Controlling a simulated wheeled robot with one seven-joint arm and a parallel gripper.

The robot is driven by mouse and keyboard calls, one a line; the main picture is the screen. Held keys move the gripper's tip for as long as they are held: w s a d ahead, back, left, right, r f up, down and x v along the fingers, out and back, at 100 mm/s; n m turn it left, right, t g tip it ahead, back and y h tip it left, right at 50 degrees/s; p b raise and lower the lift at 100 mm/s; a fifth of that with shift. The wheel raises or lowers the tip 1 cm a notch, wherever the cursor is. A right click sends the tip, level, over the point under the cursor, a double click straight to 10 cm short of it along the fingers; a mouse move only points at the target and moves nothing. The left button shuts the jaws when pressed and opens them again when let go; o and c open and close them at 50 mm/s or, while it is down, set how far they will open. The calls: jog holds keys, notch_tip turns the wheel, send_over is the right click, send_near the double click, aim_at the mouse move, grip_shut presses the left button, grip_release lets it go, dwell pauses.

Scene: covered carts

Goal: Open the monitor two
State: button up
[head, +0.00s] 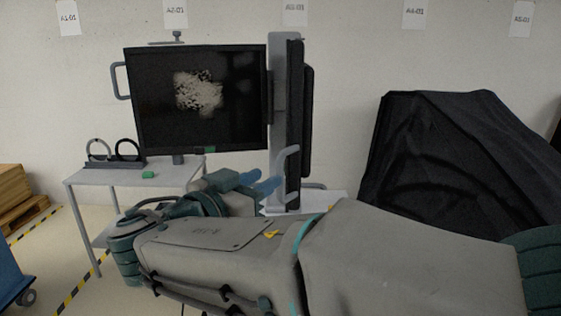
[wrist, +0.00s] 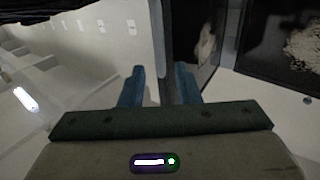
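The first monitor (head: 200,100) faces me on the left in the head view, its dark screen showing a pale speckled picture. A second monitor (head: 294,120) stands to its right, turned almost edge-on, with a grey-blue handle (head: 287,160) low on its near side. My gripper (head: 266,184) is close to the lower left of this edge in the head view. In the wrist view my gripper (wrist: 160,88) has its two blue fingers apart. A dark panel edge (wrist: 167,45) shows beyond the gap. I cannot tell whether either finger touches it.
A grey cart (head: 135,173) under the first monitor bears a stand with black rings (head: 128,150) and a small green item (head: 148,175). A black-covered cart (head: 450,150) stands at the right. Wooden pallets (head: 20,190) and a blue cart (head: 12,275) are at the left.

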aim_at(278, 171)
jog(key=p+x, duration=0.1)
jog(key=x, duration=0.5)
jog(key=shift+p, duration=0.3)
grip_shut()
